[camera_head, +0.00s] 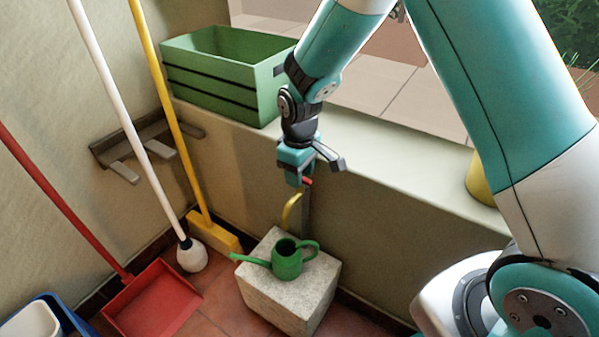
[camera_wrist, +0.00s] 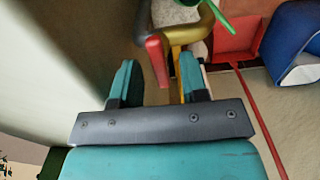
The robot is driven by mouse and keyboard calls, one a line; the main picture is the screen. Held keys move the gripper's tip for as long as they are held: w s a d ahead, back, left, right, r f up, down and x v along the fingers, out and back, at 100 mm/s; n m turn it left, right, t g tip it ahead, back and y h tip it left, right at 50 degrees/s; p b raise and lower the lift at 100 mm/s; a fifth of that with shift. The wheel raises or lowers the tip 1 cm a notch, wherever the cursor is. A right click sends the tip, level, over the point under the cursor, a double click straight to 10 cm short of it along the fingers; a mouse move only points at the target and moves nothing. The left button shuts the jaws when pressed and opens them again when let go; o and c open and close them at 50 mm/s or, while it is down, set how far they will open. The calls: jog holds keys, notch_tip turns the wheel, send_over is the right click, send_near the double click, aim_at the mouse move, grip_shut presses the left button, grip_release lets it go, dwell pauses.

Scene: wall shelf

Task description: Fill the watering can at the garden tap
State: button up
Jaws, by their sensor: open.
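The green watering can (camera_head: 287,262) stands upright on a pale stone block (camera_head: 262,288), its spout to the left and its handle to the right. The tap's yellow curved spout (camera_head: 291,210) hangs above the can. The tap's red lever (camera_head: 308,181) is mostly hidden by my gripper (camera_head: 298,178) in the head view. In the wrist view, my gripper (camera_wrist: 159,75) is open, and the red lever (camera_wrist: 155,58) shows in the gap between the fingers. I cannot tell its depth there. The yellow spout (camera_wrist: 200,42) and a green part of the can (camera_wrist: 216,16) lie beyond. No water shows.
A green crate (camera_head: 213,88) sits on the ledge (camera_head: 385,143). A white pole, a yellow broom (camera_head: 213,234) and a red dustpan (camera_head: 153,298) stand at left, near a wall rack (camera_head: 140,140). A blue container (camera_head: 62,312) is at lower left.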

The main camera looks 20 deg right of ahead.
grip_shut()
jog(key=shift+r+n+p, duration=0.25)
jog(key=shift+n+p, duration=0.25)
jog(key=shift+p, duration=0.3)
jog(key=shift+f+n+p, duration=0.1)
jog(key=shift+n+p, duration=0.5)
jog(key=shift+n, duration=0.1)
jog(key=shift+f, duration=0.15)
grip_release()
notch_tip(320, 180, up, 17)
jog(key=p, duration=0.4)
jog(key=shift+r, duration=0.2)
